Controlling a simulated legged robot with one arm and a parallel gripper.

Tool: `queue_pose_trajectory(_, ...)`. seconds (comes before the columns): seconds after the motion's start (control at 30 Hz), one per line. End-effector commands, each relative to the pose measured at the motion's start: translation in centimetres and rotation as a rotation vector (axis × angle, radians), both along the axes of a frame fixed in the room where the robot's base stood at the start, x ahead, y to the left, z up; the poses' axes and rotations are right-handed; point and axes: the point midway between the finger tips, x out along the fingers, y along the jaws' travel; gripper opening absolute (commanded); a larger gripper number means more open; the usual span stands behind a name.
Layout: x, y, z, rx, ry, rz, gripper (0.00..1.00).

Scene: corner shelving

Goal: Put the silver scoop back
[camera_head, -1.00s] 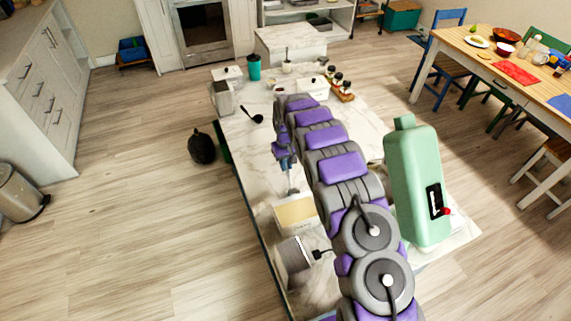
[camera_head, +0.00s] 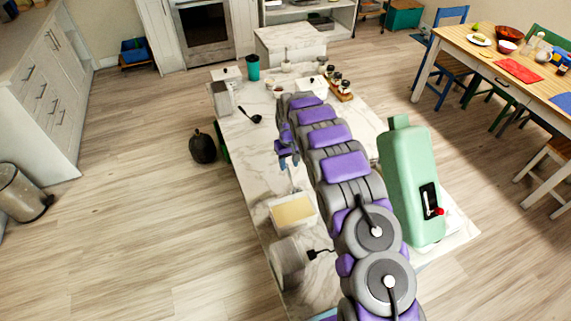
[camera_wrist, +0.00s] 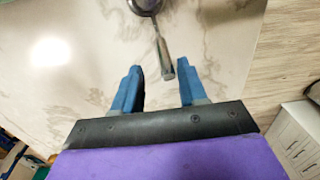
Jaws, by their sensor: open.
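The silver scoop (camera_wrist: 161,42) shows in the wrist view, its bowl cut off by the top edge. Its handle runs down to an end near the gap between my fingertips. In the head view, a thin silver piece (camera_head: 292,181) below my gripper seems to be the scoop, small and unclear. My gripper (camera_wrist: 159,72) has two blue fingers apart with nothing held between them; it also shows in the head view (camera_head: 288,162), above the marble counter's left side.
On the marble counter (camera_head: 262,150) stand a yellow-filled container (camera_head: 293,211), a grey metal vessel (camera_head: 288,263), a black ladle (camera_head: 252,117), a teal cup (camera_head: 253,68) and a jar rack (camera_head: 338,88). A large green appliance (camera_head: 409,180) stands right of my arm.

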Motion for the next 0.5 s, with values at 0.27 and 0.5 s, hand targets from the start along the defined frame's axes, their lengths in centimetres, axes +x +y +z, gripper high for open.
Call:
queue_pose_trajectory(0.27, 0.1, 0.7, 4.5, -0.007, -0.002, 0.002, 0.42)
queue_pose_trajectory(0.5, 0.3, 0.5, 9.5, -0.004, -0.005, 0.002, 0.42)
